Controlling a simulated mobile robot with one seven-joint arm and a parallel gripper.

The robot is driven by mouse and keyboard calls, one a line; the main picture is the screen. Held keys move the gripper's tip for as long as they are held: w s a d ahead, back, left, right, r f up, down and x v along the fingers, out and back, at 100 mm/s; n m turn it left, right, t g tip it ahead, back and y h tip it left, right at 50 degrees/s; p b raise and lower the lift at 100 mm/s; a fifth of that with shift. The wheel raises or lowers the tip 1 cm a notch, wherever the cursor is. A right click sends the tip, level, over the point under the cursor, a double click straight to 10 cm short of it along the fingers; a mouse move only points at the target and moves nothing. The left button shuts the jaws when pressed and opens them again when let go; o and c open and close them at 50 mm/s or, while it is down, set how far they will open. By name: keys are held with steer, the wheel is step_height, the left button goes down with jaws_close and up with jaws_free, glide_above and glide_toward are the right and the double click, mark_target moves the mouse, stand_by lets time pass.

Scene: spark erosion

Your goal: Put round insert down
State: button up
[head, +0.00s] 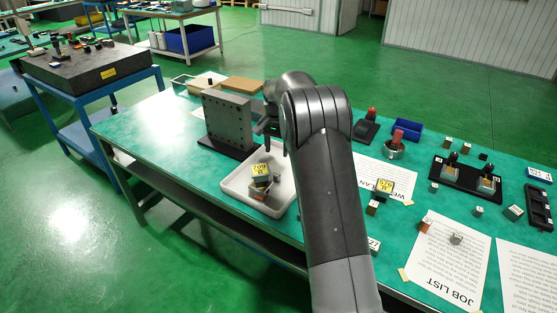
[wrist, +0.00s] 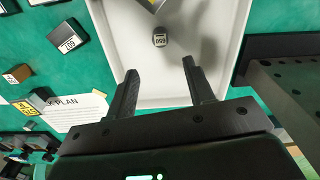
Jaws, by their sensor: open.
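A small dark, round-looking insert with a pale number label (wrist: 159,38) stands on the floor of a white tray (wrist: 120,75), in the wrist view. My gripper (wrist: 158,75) is open, with one finger on each side of the space in front of the insert. Nothing is between the fingers, and the insert is apart from them. In the head view the white tray (head: 234,188) sits on the green bench left of my arm. My gripper (head: 270,122) is above its far side there, partly hidden by my arm. I cannot make out the insert in the head view.
Blocks with a yellow label (head: 261,171) are in the tray. An upright grey plate with holes (head: 228,122) stands on a black base just behind it. Papers, including a job list (head: 447,262), and several small blocks lie to the right. The bench's left end is clear.

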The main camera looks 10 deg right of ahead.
steer(key=s+a+r+n+t, duration=0.2)
steer(key=s+r+n+t, duration=0.1)
steer(key=s+r, duration=1.65)
steer(key=s+f+n+t, duration=0.2)
steer(key=s+f+n, duration=0.1)
steer(key=s, duration=2.2)
steer(key=shift+a+f+n+t, duration=0.2)
steer(key=shift+a+n+t, duration=0.15)
steer(key=shift+n, duration=0.25)
steer(key=shift+o, duration=0.4)
